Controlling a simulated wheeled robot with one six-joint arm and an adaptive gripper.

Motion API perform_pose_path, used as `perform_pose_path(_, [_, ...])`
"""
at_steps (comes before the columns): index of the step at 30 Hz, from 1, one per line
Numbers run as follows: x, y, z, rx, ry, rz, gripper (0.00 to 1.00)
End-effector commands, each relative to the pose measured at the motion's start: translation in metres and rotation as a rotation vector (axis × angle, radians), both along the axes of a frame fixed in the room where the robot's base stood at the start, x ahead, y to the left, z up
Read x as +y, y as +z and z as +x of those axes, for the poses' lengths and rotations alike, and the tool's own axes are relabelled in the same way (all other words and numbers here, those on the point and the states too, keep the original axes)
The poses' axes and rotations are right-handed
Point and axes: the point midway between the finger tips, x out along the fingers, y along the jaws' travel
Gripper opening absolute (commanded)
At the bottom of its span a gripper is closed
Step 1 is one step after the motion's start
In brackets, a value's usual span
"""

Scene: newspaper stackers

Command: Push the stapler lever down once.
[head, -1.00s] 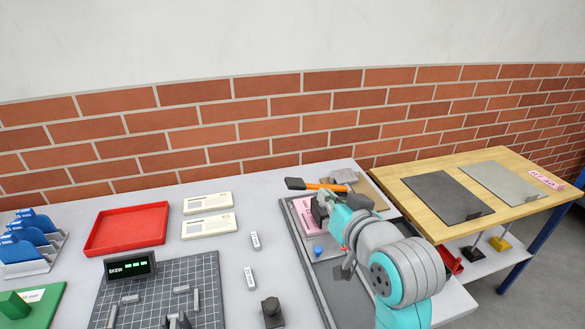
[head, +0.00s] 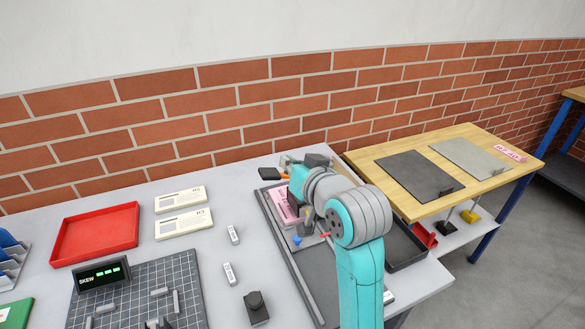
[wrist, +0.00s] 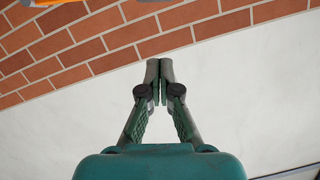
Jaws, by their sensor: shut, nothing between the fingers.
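The stapler is mostly hidden behind my arm in the head view. The black grip of its lever (head: 268,174) sticks out to the left of my wrist, with a short bit of orange bar beside it. An orange strip (wrist: 55,2), probably the lever, is cut off at the top left edge of the wrist view. My gripper (wrist: 160,70) is shut and empty, its fingertips together before the wall. It shows apart from the orange strip in the wrist view. Arm and wrist hide how close the fingers are to the lever in the head view.
A pink card (head: 286,206) and a blue knob (head: 297,241) lie on the grey station beside my arm. A red tray (head: 95,235), white cards (head: 182,222) and a gridded board (head: 135,295) are on the left. A wooden table (head: 450,150) stands at right.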

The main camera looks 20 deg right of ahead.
Motion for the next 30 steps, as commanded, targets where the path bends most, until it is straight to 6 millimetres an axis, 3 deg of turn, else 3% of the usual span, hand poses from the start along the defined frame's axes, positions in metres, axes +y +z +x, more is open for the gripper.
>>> perform_pose_path(9, [0.004, -0.014, 0.058, 0.002, 0.0, 0.0, 0.0])
perform_pose_path(18, [0.014, -0.048, 0.057, 0.002, 0.0, 0.0, 0.0])
perform_pose_path(30, [0.015, -0.052, 0.057, 0.0, -0.001, 0.0, 0.0])
